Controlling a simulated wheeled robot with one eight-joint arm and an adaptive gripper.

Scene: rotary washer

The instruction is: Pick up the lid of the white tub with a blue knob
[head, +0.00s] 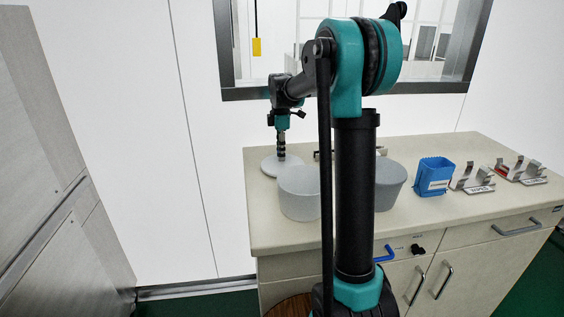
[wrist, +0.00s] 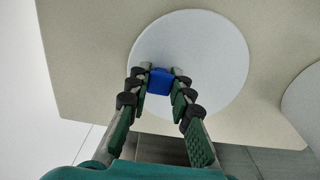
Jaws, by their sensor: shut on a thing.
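The white round lid (wrist: 205,50) lies below my gripper in the wrist view, with its blue knob (wrist: 160,82) between the fingers. My gripper (wrist: 158,80) is shut on the blue knob. In the head view the lid (head: 268,166) is at the left end of the counter, and my gripper (head: 281,157) points straight down onto it. The lid looks flat and level; I cannot tell whether it touches the counter. Two whitish tubs stand beside it, one left (head: 298,195) and one right (head: 390,183) of my arm column, partly hidden by it.
The beige counter (head: 440,219) also holds a blue container (head: 433,175) and metal holders (head: 472,180) to the right. A window (head: 420,90) is in the wall behind. A grey metal cabinet (head: 50,180) stands at the far left. Part of a round pale thing (wrist: 306,105) shows at the wrist view's right edge.

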